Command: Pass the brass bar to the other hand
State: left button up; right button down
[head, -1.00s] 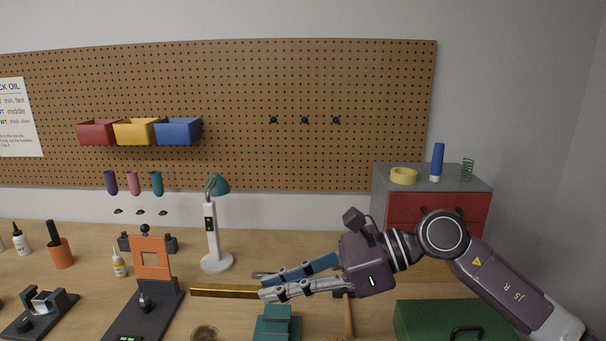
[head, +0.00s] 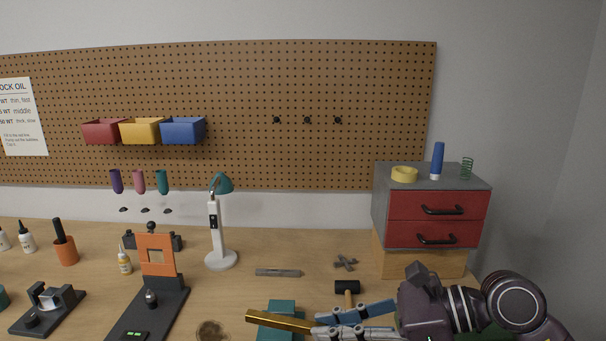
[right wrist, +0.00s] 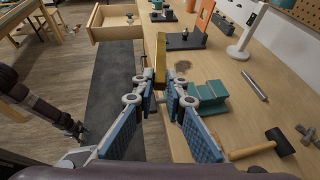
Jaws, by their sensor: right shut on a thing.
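The brass bar (head: 278,320) is a long gold-coloured bar, sticking out to the left from my right gripper (head: 318,327) in the head view. My right gripper is shut on one end of the bar, which is held in front of a teal block. In the right wrist view the bar (right wrist: 160,62) points away between the blue fingers of that gripper (right wrist: 160,98). A dark arm, which looks like my left one, shows at the left of the right wrist view. Its gripper (right wrist: 77,130) is small, low and apart from the bar; its fingers are unclear.
A teal stepped block (head: 281,306) is close to the bar on the bench. A hammer (head: 347,287), a grey flat tool (head: 278,272), a lamp (head: 221,260) and an orange stand (head: 157,255) stand or lie around. An open drawer (right wrist: 115,27) juts out beyond the bench.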

jog(key=s+d+f+m+t+h, duration=0.1)
jog(key=s+d+f+m+t, duration=0.1)
jog(key=d, duration=0.5)
jog(key=s+d+f+m+t+h, duration=0.1)
jog(key=s+d+f+m+t, duration=0.1)
jog(key=s+d+f, duration=0.2)
jog(key=shift+s+d+f+t, duration=0.35)
jog(key=shift+d+f, duration=1)
jog(key=shift+d, duration=0.45)
jog(key=shift+w, duration=0.1)
